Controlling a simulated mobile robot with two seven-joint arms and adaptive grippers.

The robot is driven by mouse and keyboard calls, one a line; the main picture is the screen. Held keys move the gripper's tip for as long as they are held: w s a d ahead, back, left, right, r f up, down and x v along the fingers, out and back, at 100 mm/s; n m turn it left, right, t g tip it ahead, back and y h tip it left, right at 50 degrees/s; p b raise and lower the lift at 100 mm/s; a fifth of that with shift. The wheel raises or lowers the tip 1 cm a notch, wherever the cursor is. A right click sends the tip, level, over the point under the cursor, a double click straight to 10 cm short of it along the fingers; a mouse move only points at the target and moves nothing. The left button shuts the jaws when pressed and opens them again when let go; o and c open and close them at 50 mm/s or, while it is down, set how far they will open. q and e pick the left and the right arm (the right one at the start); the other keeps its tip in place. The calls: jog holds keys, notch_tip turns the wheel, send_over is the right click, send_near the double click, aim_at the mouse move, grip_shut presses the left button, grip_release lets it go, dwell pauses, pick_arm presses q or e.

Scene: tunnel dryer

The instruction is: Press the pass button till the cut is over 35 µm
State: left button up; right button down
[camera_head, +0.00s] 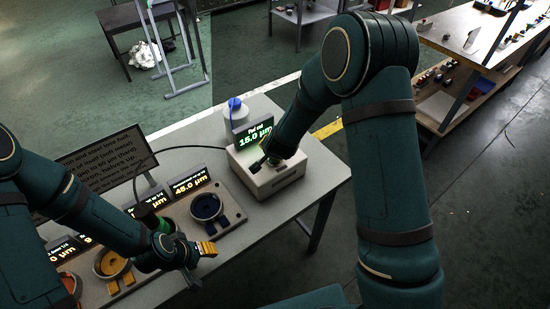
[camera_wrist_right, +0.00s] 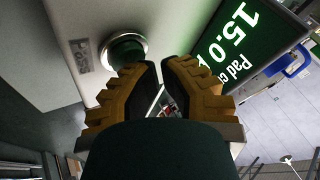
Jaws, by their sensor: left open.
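The white machine box (camera_head: 283,173) stands on the table's right end, with a green screen (camera_head: 255,136) behind it reading 15.0 µm under a "Pad cut" heading. The screen also shows in the right wrist view (camera_wrist_right: 240,50). The green round button (camera_wrist_right: 124,54) in its metal ring is on the box face, just beyond my right fingertips. My left gripper (camera_head: 203,262) is open and empty over the table's front, beside the tool rack.
A rack (camera_head: 235,216) holds a dark blue ring (camera_head: 207,208) and an orange ring (camera_head: 112,263), with small displays behind, one reading 45.0 µm (camera_head: 190,183). Shelving (camera_head: 465,60) is at upper right.

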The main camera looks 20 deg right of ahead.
pick_arm(q)
jog(key=shift+f, duration=0.25)
pick_arm(e)
jog(key=shift+f, duration=0.25)
pick_arm(q)
jog(key=shift+r, duration=0.1)
pick_arm(e)
jog(key=shift+r, duration=0.1)
pick_arm(q)
jog(key=shift+r+p, duration=0.6)
jog(key=shift+r, duration=0.1)
pick_arm(e)
jog(key=shift+r, duration=0.85)
notch_tip(320, 180, up, 5)
jog(key=p, duration=0.4)
pick_arm(q)
notch_tip(320, 180, up, 4)
jog(key=shift+r, duration=0.15)
